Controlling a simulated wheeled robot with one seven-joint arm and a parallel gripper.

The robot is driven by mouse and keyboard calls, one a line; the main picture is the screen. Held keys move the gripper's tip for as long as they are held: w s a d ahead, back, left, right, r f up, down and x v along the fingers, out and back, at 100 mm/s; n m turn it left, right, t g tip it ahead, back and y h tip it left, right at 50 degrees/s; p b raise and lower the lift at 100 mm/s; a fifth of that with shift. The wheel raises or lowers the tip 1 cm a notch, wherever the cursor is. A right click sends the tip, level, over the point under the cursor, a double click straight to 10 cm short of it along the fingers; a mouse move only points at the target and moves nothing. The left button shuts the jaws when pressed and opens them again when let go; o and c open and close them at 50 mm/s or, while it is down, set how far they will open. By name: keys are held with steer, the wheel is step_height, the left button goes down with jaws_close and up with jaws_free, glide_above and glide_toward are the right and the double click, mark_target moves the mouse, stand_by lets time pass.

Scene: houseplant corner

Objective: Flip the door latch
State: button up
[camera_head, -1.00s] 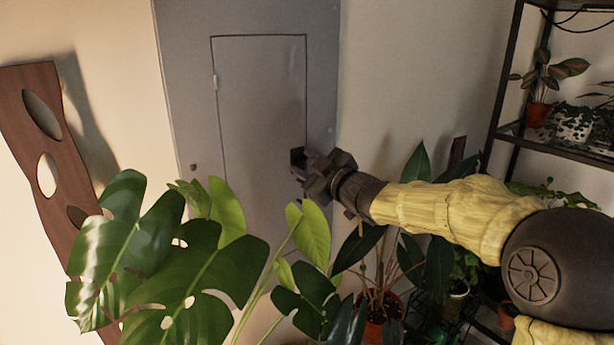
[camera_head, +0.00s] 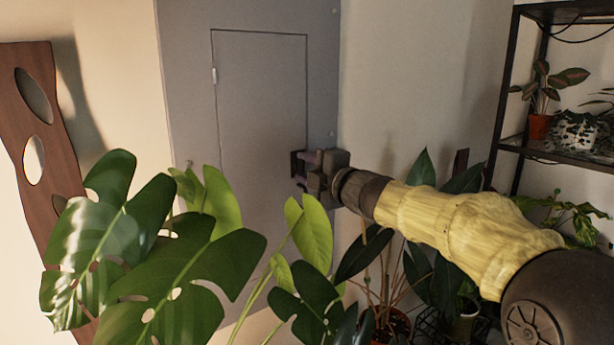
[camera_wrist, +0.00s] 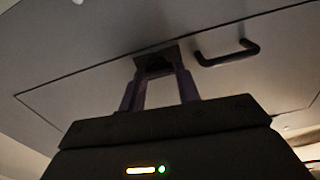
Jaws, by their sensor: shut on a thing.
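A grey cabinet door (camera_head: 260,90) is set in a taller grey panel, and it looks shut. My gripper (camera_head: 300,164) is at the door's right edge in the head view and hides the latch there. In the wrist view, the purple fingers of my gripper (camera_wrist: 159,75) reach up to the door and close on the small dark latch (camera_wrist: 156,60) at its edge. The latch's exact position cannot be told. A black bar handle (camera_wrist: 228,53) is on the door, just right of the fingers and apart from them.
A large monstera (camera_head: 190,270) stands in front of the cabinet, below and left of my gripper. A dark plant (camera_head: 365,255) is under my arm. A metal shelf (camera_head: 560,155) with pots is at right. A wooden panel (camera_head: 50,120) leans at left.

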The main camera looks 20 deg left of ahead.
steer(key=shift+n, duration=0.6)
steer(key=o, duration=1)
steer(key=shift+d, duration=0.1)
steer(key=b+v, duration=0.2)
steer(key=v, duration=1.5)
steer(key=shift+s+b, duration=0.2)
steer(key=shift+b, duration=0.15)
